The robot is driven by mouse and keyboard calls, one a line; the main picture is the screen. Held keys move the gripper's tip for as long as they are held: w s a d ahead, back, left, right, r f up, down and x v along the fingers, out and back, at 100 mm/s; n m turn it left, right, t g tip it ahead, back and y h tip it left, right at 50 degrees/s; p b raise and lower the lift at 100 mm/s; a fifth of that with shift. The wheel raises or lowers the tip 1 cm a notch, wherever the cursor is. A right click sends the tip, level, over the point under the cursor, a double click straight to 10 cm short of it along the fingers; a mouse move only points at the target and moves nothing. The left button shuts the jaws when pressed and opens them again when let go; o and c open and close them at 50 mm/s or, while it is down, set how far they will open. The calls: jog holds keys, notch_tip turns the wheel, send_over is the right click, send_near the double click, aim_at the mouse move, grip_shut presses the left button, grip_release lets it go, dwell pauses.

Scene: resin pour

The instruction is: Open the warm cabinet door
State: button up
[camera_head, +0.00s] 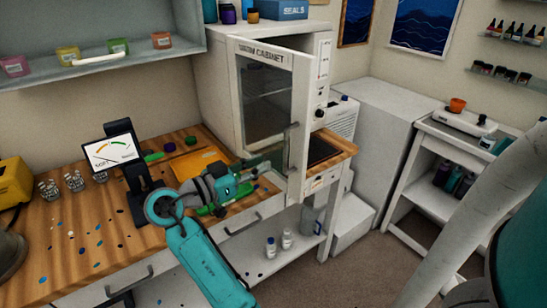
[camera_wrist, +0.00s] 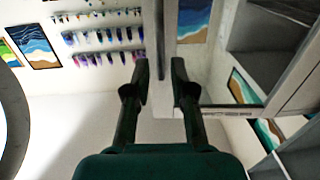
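The warm cabinet (camera_head: 322,85) is a white box at the back of the bench. Its labelled, glass-paned door (camera_head: 298,110) stands partly open, with its free edge swung out in front of the control panel. A vertical bar handle (camera_head: 293,138) is on the door near that edge. My gripper (camera_head: 268,165) is at the lower part of the handle. In the wrist view the two fingers of my gripper (camera_wrist: 161,80) are apart, with the dark handle bar (camera_wrist: 160,40) between their tips and gaps visible beside it. The door pane and frame (camera_wrist: 205,55) are to the right.
White bottles (camera_head: 287,238) stand on the shelf below. Open floor (camera_head: 375,265) lies right of the bench, before a white side cart (camera_head: 425,190).

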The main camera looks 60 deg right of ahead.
jog(key=shift+v, duration=1.45)
